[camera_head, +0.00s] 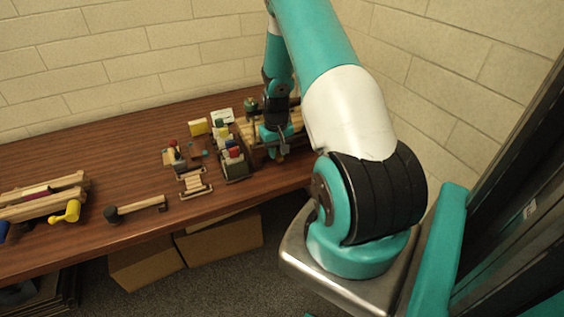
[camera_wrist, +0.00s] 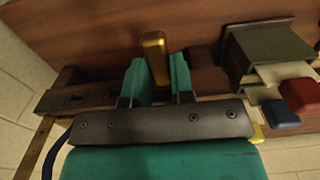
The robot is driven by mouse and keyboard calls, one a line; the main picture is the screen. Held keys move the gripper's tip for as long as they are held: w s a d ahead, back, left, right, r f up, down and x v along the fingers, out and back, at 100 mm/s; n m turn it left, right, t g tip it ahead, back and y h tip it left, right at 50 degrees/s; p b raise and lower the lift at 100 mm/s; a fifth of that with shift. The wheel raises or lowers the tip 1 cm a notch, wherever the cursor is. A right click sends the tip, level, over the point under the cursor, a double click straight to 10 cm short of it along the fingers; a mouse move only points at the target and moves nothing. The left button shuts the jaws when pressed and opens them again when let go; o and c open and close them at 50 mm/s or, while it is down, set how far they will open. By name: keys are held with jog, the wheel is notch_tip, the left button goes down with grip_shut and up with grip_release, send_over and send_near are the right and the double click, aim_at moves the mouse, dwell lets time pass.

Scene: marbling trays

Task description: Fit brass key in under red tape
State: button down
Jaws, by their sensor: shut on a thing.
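My gripper (camera_wrist: 160,80) shows in the wrist view with its two teal fingers shut on a brass-coloured piece, the brass key (camera_wrist: 154,58). The key stands up between the fingertips, and its far end is hidden. In the head view my gripper (camera_head: 279,148) is low over the right part of the table, and the key is too small to tell there. A wooden rack with dark slots (camera_wrist: 75,98) lies left of the fingers in the wrist view. I cannot make out any red tape on it.
A box with grey and pale pieces (camera_wrist: 270,45), a red block (camera_wrist: 301,97) and a blue block (camera_wrist: 281,115) stand close on the right in the wrist view. In the head view, a small wooden frame (camera_head: 194,183) and a mallet-like piece (camera_head: 137,208) lie farther left.

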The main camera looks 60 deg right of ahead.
jog(key=shift+w+d+r, duration=0.2)
jog(key=shift+w+d, duration=0.15)
dwell(0.5)
jog(key=shift+s+a+f, duration=0.1)
jog(key=shift+s, duration=0.05)
dwell(1.0)
jog(key=shift+w, duration=0.2)
dwell(1.1)
jog(key=shift+s+a+b, duration=0.15)
jog(key=shift+b, duration=0.2)
dwell(1.3)
jog(key=shift+w, duration=0.2)
dwell(0.7)
jog(key=shift+s, duration=0.15)
dwell(0.3)
jog(key=c, duration=0.9)
grip_release()
